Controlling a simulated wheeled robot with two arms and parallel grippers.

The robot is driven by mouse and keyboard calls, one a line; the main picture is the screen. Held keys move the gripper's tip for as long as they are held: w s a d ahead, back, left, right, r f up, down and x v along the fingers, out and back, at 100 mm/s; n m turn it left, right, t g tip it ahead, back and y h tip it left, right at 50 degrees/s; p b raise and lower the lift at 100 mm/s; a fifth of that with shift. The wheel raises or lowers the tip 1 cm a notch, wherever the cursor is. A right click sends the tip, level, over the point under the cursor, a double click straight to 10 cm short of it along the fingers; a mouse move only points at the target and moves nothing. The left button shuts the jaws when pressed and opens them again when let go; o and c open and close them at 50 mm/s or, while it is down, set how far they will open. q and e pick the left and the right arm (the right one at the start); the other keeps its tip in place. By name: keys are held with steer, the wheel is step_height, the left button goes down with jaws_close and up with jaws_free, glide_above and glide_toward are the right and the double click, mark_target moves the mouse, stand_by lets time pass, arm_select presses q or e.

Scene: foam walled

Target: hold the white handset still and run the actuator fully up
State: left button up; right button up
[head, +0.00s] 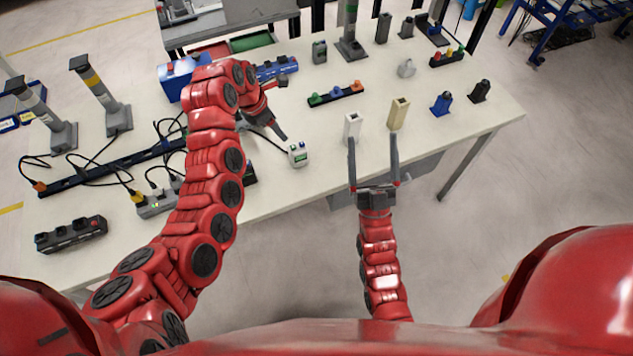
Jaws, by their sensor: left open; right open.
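The white handset (298,154) with small green markings lies near the table's front edge, with a dark cable running from it to the left. My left gripper (283,112) is open and empty above the table, beyond the handset; one finger points down toward the handset, apart from it. My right gripper (373,140) is open at the front edge, its fingertips near a white upright block (353,124) and a tan upright block (398,114). Grey column actuators stand on the table: one with a yellow band (95,85), one at far left (38,105), one with a green band (350,30). I cannot tell which one the handset's cable reaches.
A dark rail (95,173) with cables, a grey box (155,205) and a black switch box (70,234) crowd the left side. A strip with coloured knobs (336,94) lies mid-table. Blue (441,103) and black (480,91) blocks stand right. The front right tabletop is mostly clear.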

steer(key=shift+o, duration=0.2)
steer(key=w+a+f+g, duration=0.2)
steer(key=w+f+g, duration=0.1)
steer(key=w+f, duration=0.2)
steer(key=shift+f+g, duration=0.4)
steer(key=shift+f, duration=0.15)
steer(key=n+g+y, duration=0.3)
steer(key=g, duration=0.7)
glide_toward(300, 161)
steer(key=x, duration=1)
steer(key=shift+w+r, duration=0.1)
steer(key=shift+w+a+f, duration=0.2)
steer(key=shift+w, duration=0.75)
